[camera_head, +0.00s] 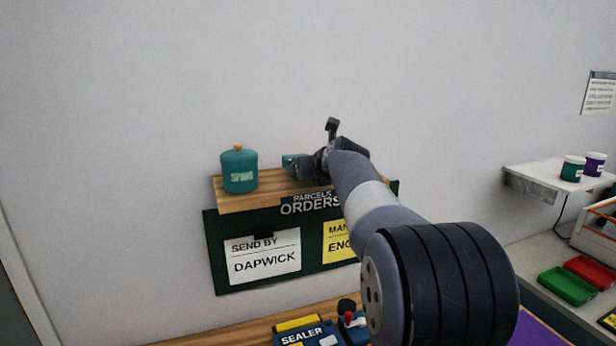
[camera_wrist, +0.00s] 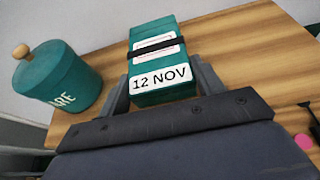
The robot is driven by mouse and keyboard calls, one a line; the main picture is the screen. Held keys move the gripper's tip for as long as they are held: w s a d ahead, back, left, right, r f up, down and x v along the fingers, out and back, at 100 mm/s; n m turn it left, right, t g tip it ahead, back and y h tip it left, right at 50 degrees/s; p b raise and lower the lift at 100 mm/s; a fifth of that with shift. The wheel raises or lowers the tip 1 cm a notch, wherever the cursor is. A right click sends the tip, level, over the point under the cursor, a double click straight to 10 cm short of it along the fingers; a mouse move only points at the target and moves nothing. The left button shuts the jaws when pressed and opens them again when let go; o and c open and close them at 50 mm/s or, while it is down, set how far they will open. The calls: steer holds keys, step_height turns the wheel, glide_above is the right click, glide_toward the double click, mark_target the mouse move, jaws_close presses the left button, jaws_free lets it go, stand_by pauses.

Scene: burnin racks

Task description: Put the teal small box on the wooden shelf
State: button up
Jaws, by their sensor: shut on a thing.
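The teal small box (camera_wrist: 155,52) has a black band and a white label reading "12 NOV". My gripper (camera_wrist: 160,92) is shut on it, with one finger on each side, in the wrist view. The wooden shelf (camera_wrist: 225,50) lies under and around the box there; I cannot tell whether the box touches it. In the head view the box (camera_head: 292,160) shows over the wooden shelf (camera_head: 270,189), partly hidden by my gripper (camera_head: 305,165).
A teal jar with a wooden knob (camera_head: 239,170) stands on the shelf's left part, left of the box. A green board (camera_head: 214,250) hangs below the shelf. A white wall shelf (camera_head: 530,178) with two cups is at the right.

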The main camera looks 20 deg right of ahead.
steer(key=shift+f, duration=1)
steer(key=shift+f, duration=0.1)
steer(key=o, duration=1.1)
steer(key=shift+o, duration=0.2)
steer(key=shift+s, duration=0.1)
steer(key=b+v, duration=0.2)
steer(key=v, duration=1)
steer(key=shift+w, duration=0.2)
